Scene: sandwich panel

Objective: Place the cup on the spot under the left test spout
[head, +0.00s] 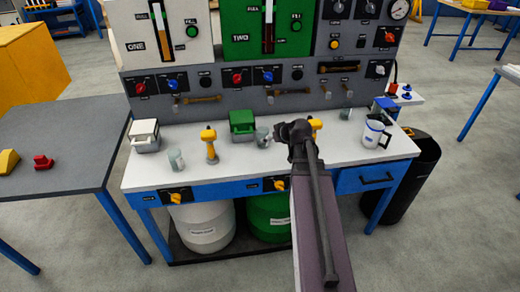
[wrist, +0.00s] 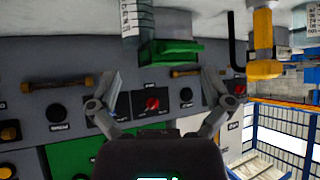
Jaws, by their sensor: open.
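A clear, marked cup (head: 263,138) stands on the white bench top just left of my gripper (head: 280,131). In the wrist view, which is turned over, a clear cup with dark markings (wrist: 137,16) is at the top, beside the green box. My gripper (wrist: 162,84) is open there with nothing between its fingers. Another clear cup (head: 176,160) stands at the bench's left. A yellow-topped fixture (head: 210,144) stands to its right, and another (head: 317,123) is partly hidden behind my arm. I cannot tell which part is the left test spout.
A white box (head: 145,137) and a green box (head: 242,122) stand along the bench. A pitcher (head: 376,134) and a further small cup (head: 346,114) are at the right. The control panel (head: 225,103) rises behind. The front bench strip has free room.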

